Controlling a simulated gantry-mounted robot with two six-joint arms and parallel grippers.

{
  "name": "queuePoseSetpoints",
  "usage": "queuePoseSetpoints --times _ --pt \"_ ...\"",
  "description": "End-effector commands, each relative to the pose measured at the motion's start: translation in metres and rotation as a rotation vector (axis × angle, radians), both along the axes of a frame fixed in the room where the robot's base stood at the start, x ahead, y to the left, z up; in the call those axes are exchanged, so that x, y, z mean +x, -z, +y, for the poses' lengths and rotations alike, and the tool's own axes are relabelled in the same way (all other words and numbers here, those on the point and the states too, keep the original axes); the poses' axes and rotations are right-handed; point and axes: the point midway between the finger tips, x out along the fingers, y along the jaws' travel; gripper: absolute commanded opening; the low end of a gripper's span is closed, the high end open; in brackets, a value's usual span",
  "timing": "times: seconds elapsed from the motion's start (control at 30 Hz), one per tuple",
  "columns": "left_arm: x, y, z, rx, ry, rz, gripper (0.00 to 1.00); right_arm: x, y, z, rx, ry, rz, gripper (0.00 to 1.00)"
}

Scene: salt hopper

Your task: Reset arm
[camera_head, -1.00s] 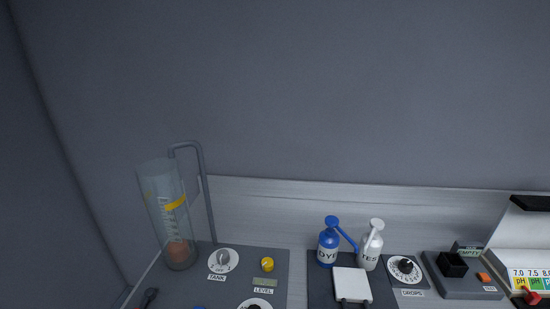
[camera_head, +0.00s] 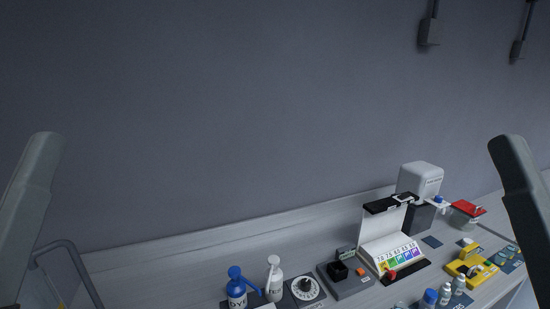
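A grey arm link of mine (camera_head: 30,205) rises at the left edge of the head view. Another dark grey link of mine (camera_head: 522,205) rises at the right edge. The fingers of both grippers are out of view, so I cannot see whether they are open or hold anything. No link visibly touches a thing on the bench.
The bench (camera_head: 150,270) holds a blue dye bottle (camera_head: 236,290), a white bottle (camera_head: 274,282), a drops dial (camera_head: 306,289), a pH comparator (camera_head: 393,252), a white machine (camera_head: 420,180) and a yellow device (camera_head: 469,267). The wall above is bare except for two hanging fixtures at upper right.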

Motion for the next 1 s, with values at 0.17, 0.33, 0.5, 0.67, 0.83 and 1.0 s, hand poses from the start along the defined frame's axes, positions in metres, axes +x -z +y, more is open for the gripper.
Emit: queuePoseSetpoints --times 0.17,0.33,0.5,0.67,0.83,1.0 --pt "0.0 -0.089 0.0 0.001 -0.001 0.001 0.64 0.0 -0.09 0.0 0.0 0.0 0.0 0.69" --pt "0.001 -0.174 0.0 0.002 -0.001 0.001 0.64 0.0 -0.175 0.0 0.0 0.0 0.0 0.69" --pt "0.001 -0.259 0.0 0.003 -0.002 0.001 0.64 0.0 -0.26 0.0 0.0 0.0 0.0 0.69" --pt "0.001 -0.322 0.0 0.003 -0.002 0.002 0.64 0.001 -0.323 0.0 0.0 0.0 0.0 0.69" --pt "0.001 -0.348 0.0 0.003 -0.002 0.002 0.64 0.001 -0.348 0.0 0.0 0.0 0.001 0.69" --pt "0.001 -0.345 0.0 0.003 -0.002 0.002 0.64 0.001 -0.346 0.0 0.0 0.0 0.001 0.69"
